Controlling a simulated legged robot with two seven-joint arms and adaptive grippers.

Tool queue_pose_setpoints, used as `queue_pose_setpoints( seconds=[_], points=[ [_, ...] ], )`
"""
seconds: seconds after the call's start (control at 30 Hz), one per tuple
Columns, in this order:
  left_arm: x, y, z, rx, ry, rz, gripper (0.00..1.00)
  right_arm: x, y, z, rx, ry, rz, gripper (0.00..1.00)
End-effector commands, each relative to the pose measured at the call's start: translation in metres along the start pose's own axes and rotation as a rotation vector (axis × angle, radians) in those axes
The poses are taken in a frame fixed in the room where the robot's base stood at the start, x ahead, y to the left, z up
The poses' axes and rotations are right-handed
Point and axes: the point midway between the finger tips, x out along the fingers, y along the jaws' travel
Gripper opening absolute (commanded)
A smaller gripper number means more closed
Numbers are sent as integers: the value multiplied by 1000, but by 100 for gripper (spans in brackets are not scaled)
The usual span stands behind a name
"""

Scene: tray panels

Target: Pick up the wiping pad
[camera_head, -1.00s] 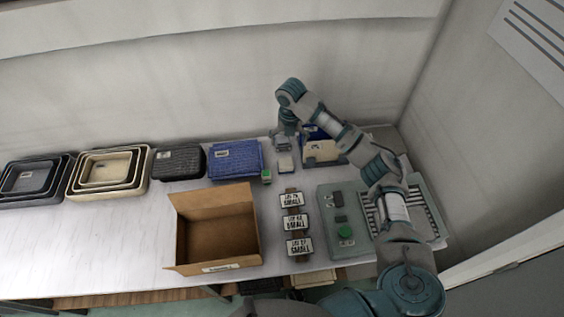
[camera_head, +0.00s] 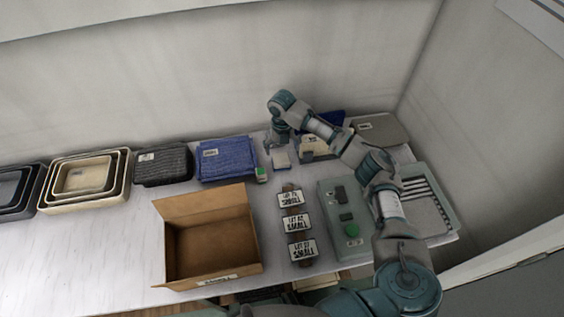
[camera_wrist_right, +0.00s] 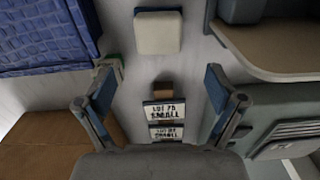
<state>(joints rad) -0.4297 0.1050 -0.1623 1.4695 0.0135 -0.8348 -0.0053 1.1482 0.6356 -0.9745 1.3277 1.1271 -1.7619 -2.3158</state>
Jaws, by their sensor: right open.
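A small pale cream pad, which looks like the wiping pad (camera_head: 281,159), lies flat on the white table. In the right wrist view the pad (camera_wrist_right: 158,33) is ahead of the fingertips and centred between them, with bare table around it. My right gripper (camera_wrist_right: 160,75) is open and empty, its two fingers spread wide. In the head view my right gripper (camera_head: 272,141) hangs just behind and left of the pad, apart from it. My left gripper is not in view.
A blue woven basket (camera_head: 226,158) and a small green-and-white item (camera_head: 261,174) are left of the pad. An open cardboard box (camera_head: 210,238), several lot labels (camera_head: 295,224) and a grey-green panel (camera_head: 346,215) stand nearer.

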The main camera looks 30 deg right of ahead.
Motion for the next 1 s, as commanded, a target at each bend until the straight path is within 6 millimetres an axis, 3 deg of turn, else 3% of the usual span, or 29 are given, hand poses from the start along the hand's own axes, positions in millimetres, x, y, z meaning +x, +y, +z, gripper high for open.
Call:
queue_pose_setpoints(
  seconds=[0.1, 0.33, 0.6, 0.9, 1.0],
  points=[
    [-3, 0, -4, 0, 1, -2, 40, 21, -1, 0, 0, 2, 1, 94],
    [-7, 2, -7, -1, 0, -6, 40, 41, -5, 2, 0, 3, 6, 94],
    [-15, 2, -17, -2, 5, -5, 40, 81, -3, 2, 1, 3, 4, 94],
    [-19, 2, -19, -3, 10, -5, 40, 84, 0, 1, -1, -1, 2, 94],
    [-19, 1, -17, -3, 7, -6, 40, 84, -1, 2, -1, 0, 3, 69]
  ],
)
